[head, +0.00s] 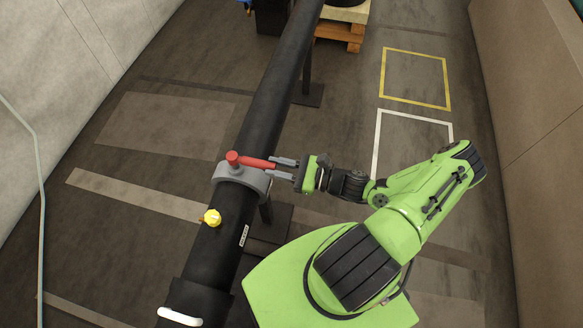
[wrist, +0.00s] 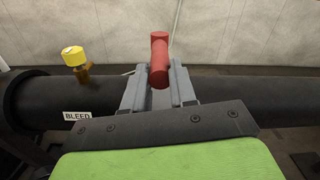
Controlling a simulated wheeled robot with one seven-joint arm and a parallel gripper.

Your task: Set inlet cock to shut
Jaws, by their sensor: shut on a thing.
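The inlet cock is a red lever (head: 256,162) on a grey collar (head: 228,177) around the black pipe (head: 267,115). The lever points right in the head view, roughly across the pipe, from a round red hub. My gripper (head: 280,167) reaches in from the right and is shut on the lever's outer end. In the wrist view the red lever (wrist: 159,62) points toward the camera between my two grey fingers (wrist: 158,90). The collar is mostly hidden there behind the fingers.
A yellow-capped bleed valve (head: 212,216) stands on the pipe near the collar, beside a BLEED label (wrist: 77,115). A white handle (head: 180,317) is lower on the pipe. A wooden pallet (head: 341,37) is at the back. Floor to the right is clear, with marked squares.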

